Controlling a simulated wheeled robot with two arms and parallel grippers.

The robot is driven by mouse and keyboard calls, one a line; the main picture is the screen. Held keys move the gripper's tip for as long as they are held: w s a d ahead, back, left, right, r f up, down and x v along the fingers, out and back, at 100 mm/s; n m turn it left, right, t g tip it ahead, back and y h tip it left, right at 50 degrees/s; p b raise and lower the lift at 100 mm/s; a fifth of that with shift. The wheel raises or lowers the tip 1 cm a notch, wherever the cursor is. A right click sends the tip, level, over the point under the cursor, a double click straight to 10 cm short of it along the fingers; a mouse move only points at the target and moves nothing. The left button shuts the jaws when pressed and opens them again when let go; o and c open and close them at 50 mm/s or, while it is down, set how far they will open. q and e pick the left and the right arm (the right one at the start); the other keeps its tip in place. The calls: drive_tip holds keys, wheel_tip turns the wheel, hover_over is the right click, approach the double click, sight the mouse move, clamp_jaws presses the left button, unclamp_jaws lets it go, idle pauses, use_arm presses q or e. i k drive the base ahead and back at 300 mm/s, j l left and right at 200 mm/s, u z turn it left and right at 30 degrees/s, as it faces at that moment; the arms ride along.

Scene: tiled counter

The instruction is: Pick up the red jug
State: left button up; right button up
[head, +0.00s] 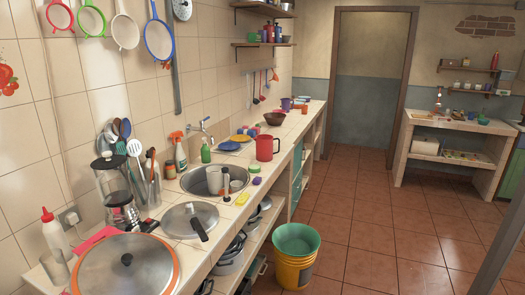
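The red jug (265,149) stands upright on the tiled counter (214,210), near its front edge and beyond the round sink. Its handle points to the right in the picture. Nothing covers the jug. Neither of my grippers shows in the head view.
The sink (214,180), a sponge (241,198), a pan lid (190,219) and a large lidded pan (127,268) lie nearer. Colored plates (229,146) sit left of the jug. A yellow bucket (295,268) stands on the floor beside the counter. Tiled floor (375,235) is clear to the right.

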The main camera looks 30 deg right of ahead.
sight(264, 142)
drive_tip(key=z, duration=1.05)
